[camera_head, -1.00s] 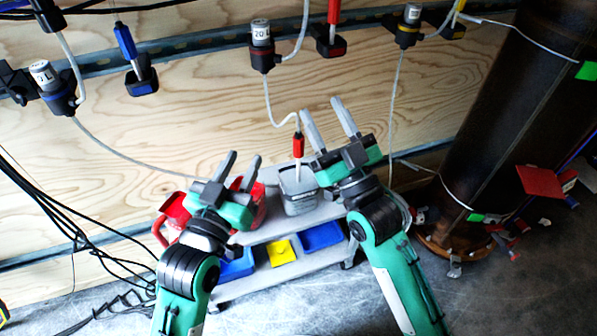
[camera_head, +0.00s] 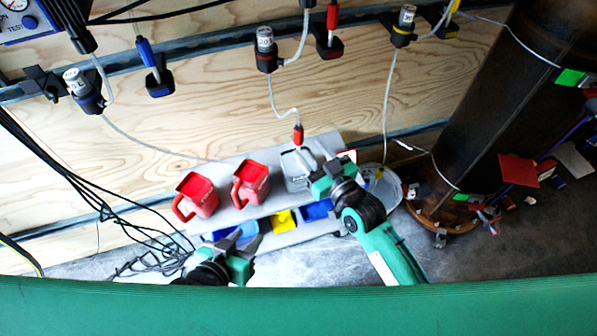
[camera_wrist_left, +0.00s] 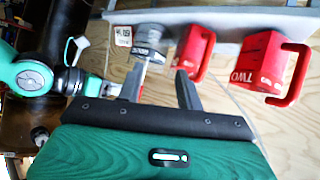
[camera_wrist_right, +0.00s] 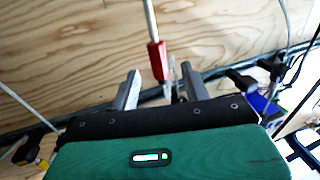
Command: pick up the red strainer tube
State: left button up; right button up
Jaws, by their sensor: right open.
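The red strainer tube, with its red top (camera_head: 298,134), stands about upright in the grey container (camera_head: 297,183) on the cart, with a white hose on its top. In the right wrist view the red top (camera_wrist_right: 158,60) shows in line with the gap between my right fingers, its pale stem running up the picture. My right gripper (camera_head: 315,153) is open just right of the tube. I cannot tell whether the tube is between the fingers or beyond them. My left gripper (camera_head: 240,242) is open and empty, low in front of the cart. It also shows in the left wrist view (camera_wrist_left: 160,82).
Two red jugs (camera_head: 201,193) (camera_head: 251,182) stand on the cart shelf (camera_head: 225,168) left of the container. Blue and yellow bins (camera_head: 283,221) sit below. Another red-handled tube (camera_head: 332,15) hangs on the wall rail. Black cables hang at left; a brown column stands at right.

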aim_at(301, 141)
jog(key=x, duration=0.4)
jog(key=b+x, duration=0.1)
jog(key=x, duration=0.2)
jog(key=shift+w+f, duration=0.2)
jog(key=shift+f, duration=0.05)
jog(key=shift+w+a+b, duration=0.3)
jog(key=shift+w, duration=0.15)
pick_arm(q)
jog(key=d+t, duration=0.1)
jog(key=d+t+h, duration=0.1)
jog(key=d, duration=0.1)
jog(key=shift+w+r+h, duration=0.15)
jog(key=shift+r+h, duration=0.15)
jog(key=shift+r, duration=0.1)
pick_arm(e)
grip_shut()
